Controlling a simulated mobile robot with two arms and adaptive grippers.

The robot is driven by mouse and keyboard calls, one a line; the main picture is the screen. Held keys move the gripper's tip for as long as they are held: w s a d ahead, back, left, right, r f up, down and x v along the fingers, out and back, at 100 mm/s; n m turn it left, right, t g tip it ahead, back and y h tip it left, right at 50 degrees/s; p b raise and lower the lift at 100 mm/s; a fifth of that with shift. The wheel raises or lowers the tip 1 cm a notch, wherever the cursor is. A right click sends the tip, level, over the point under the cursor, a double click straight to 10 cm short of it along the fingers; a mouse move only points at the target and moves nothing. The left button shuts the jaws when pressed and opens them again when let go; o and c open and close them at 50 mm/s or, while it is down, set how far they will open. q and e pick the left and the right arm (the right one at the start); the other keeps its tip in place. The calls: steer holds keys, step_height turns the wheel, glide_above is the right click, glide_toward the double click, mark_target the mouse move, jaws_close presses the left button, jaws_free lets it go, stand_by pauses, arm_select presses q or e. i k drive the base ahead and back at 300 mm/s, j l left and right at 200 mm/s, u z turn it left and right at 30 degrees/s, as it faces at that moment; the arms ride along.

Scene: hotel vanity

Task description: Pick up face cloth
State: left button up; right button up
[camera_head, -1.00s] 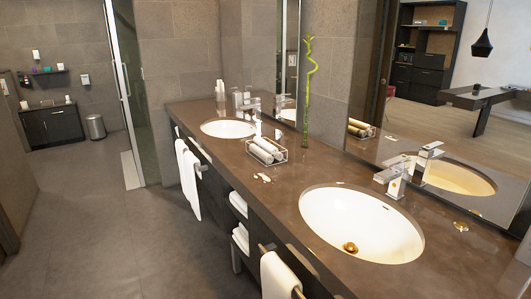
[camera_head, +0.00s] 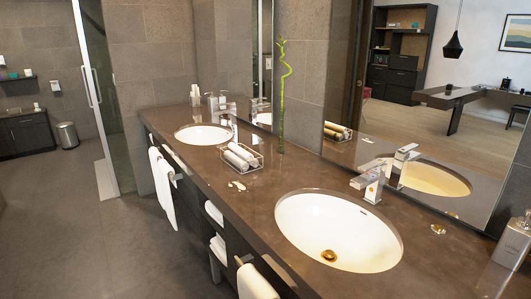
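Rolled white face cloths (camera_head: 240,156) lie in a clear rectangular holder (camera_head: 258,162) on the brown counter, between the two sinks. White towels also hang from bars on the vanity's front, one farther off (camera_head: 163,187) and one at the near end (camera_head: 256,284). Folded white cloths (camera_head: 216,213) sit on open shelves under the counter. I cannot tell which of these is the task's face cloth. Neither of my grippers is in view.
The counter (camera_head: 205,170) holds a far sink (camera_head: 203,135) and a near sink (camera_head: 338,232), with chrome taps (camera_head: 370,180) behind. A soap dispenser (camera_head: 513,240) stands at the right edge. A mirror (camera_head: 420,150) lines the back. The floor at left (camera_head: 90,240) is clear.

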mark_target(247, 156)
steer(key=i+j+z, duration=0.2)
steer(key=z, duration=0.15)
steer(key=i+j+z, duration=0.15)
steer(key=j+z, duration=0.2)
steer(key=i+j+z, duration=0.1)
steer(key=j+z, duration=0.25)
steer(key=i+j+z, duration=0.1)
steer(key=j+z, duration=0.25)
steer(key=l, duration=0.05)
